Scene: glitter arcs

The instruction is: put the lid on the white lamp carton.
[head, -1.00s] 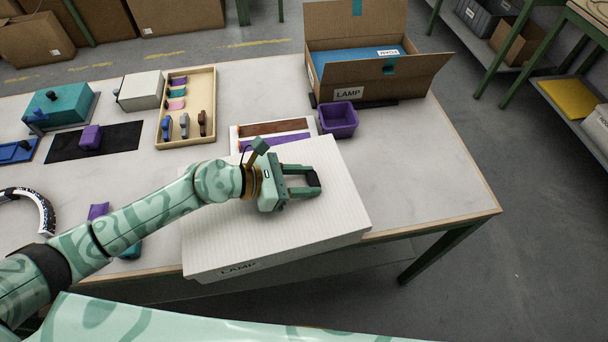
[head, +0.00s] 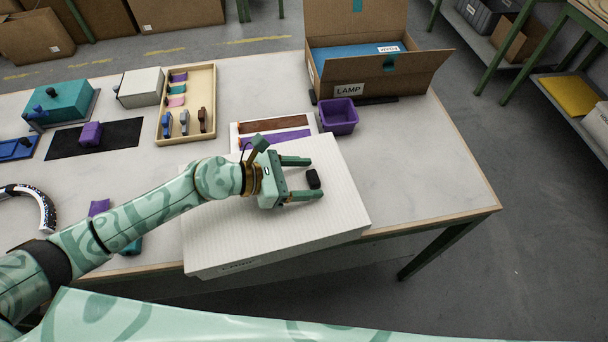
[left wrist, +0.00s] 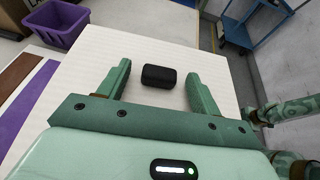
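The white lamp carton (head: 215,272) lies at the table's front edge, its LAMP lettering partly covered by the lid's rim. The ribbed white lid (head: 290,226) lies over the carton's top; its far sides are hidden from me. A black grip block (head: 313,179) sits on the lid and also shows in the left wrist view (left wrist: 159,77). My left gripper (head: 316,178) is open above the lid, its fingers on either side of the block and apart from it. Green arm parts of mine show at the right edge of the left wrist view; the right gripper's fingers cannot be made out.
A purple bin (head: 338,117) and a flat panel with brown and purple strips (head: 275,135) lie just beyond the lid. An open brown LAMP carton (head: 375,84) stands at the back right. A wooden tray (head: 187,104) lies at the back left. The table's right side is clear.

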